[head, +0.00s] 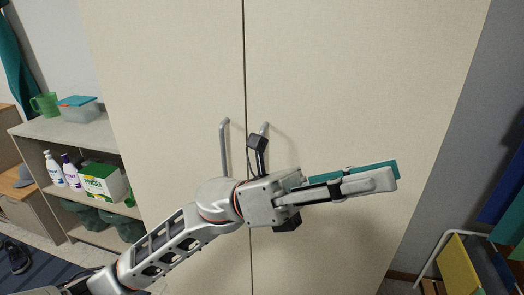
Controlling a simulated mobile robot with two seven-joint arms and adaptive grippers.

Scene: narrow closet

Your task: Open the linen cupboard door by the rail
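The pale cupboard fills the middle of the head view, with a left door (175,90) and a right door (345,80) meeting at a dark vertical seam. Both look shut. A grey upright rail (224,145) is on the left door. The right door's rail (265,128) shows only at its top; my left wrist hides the rest. My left gripper (385,178) is in front of the right door, pointing right, with its fingers past the rails. A teal strip lies along its far side; I cannot tell whether it is part of the gripper. My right gripper is not in view.
A shelf unit (90,128) stands at left with a green mug (45,104), a lidded tub (79,110), bottles and a green-white box (102,182). At lower right is a white-framed rack (432,252) with coloured cloths. Shoes (15,257) lie at lower left.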

